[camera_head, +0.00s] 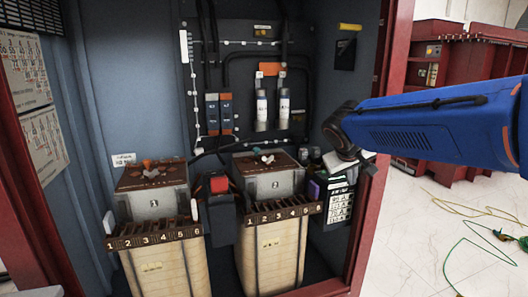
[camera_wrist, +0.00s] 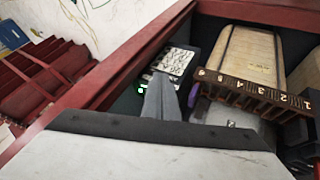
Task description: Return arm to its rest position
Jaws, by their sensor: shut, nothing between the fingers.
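My blue arm (camera_head: 435,122) reaches in from the right of the head view, in front of the cabinet's right side. Its dark wrist end (camera_head: 342,128) bends down near the right-hand transformer unit. In the wrist view my gripper (camera_wrist: 160,85) is shut and empty, its grey fingers together in front of a small black panel with a white keypad (camera_wrist: 174,62). That keypad panel also shows in the head view (camera_head: 340,206), below the wrist. The fingertips are not clear in the head view. I cannot tell whether they touch anything.
Two tan units with numbered strips, a left one (camera_head: 165,270) and a right one (camera_head: 272,250), stand in the cabinet. A red cabinet post (camera_head: 378,165) stands close to my arm. A red ribbed unit (camera_head: 430,100) and loose cables (camera_head: 460,250) lie outside.

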